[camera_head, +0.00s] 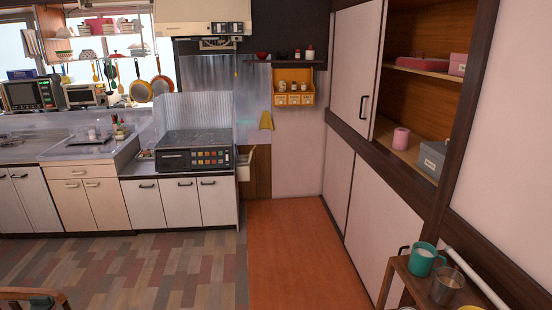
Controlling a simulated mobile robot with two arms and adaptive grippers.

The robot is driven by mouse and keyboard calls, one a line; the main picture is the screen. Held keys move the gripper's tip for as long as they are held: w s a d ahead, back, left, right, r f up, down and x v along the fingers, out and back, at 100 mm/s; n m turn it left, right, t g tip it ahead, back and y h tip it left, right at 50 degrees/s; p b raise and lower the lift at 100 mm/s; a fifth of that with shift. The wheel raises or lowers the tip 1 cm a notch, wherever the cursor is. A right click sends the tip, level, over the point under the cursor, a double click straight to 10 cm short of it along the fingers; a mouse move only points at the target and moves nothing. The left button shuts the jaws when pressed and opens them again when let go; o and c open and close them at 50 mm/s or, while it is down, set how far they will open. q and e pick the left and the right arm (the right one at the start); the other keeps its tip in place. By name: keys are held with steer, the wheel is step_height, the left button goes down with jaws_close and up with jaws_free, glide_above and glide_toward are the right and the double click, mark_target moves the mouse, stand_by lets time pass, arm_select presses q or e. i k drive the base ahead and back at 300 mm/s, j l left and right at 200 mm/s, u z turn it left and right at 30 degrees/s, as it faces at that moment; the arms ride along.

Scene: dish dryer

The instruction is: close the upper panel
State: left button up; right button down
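A pale upper panel (352,70) with a dark vertical handle (363,107) covers the left part of the tall wall cupboard on the right. To its right the cupboard stands open, showing wooden shelves (432,72). On them are pink boxes (458,64), a pink cup (401,138) and a grey box (432,158). Lower pale panels (365,215) below the dark rail cover the bottom of the cupboard. Neither of my grippers is in view, so their state cannot be seen.
A small wooden cart (408,283) with a teal mug (423,260) and a glass (446,285) stands at the lower right, before the cupboard. The orange floor strip (295,245) is clear. A kitchen counter (60,153) lines the back left.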

mark_target(360, 30)
steer(key=i, duration=2.45)
